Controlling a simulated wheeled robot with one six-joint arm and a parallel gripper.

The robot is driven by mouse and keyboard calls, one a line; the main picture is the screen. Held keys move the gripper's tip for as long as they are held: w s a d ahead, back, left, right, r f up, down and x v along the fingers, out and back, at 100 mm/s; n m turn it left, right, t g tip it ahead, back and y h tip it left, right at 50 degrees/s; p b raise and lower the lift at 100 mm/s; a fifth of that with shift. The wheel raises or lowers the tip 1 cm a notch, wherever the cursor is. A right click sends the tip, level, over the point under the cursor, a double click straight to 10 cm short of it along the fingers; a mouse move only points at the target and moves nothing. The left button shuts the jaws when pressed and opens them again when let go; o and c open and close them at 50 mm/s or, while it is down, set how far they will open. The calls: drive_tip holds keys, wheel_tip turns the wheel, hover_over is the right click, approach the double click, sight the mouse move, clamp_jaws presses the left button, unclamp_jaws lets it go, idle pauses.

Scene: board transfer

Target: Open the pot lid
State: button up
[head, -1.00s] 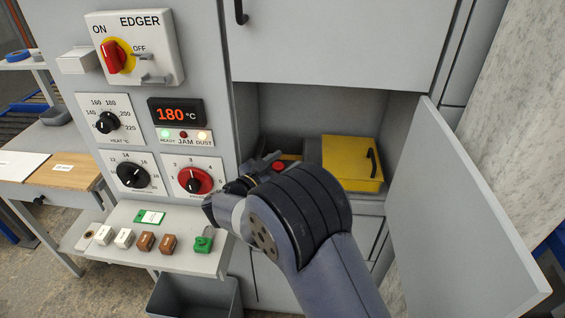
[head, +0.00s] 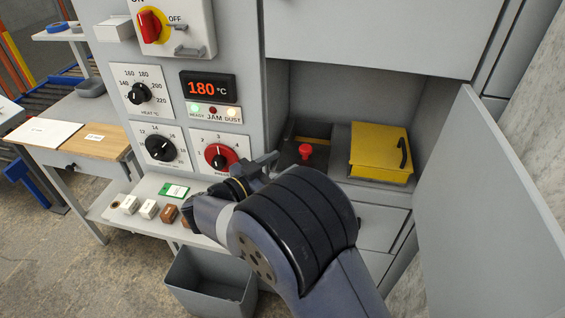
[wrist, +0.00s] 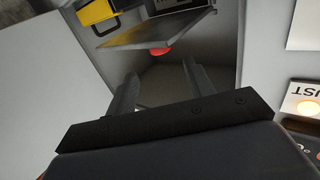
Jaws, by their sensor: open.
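A yellow box-like cover with a black handle (head: 378,150) sits in the open compartment, and I take it for the pot lid. It lies flat, closed as far as I can see. Its yellow edge also shows at the top of the wrist view (wrist: 97,13). A red knob (head: 305,151) stands just left of it. My gripper (head: 264,166) is in front of the compartment's left side, apart from the lid. In the wrist view my gripper (wrist: 160,90) has its two fingers spread with nothing between them. The arm hides part of the compartment's lower front.
The compartment door (head: 500,200) stands open at the right. A panel with dials and a display (head: 207,87) is at the left. A shelf with small blocks (head: 150,208) is below it, above a grey bin (head: 210,285).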

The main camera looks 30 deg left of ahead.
drive_tip(key=shift+c, duration=0.2)
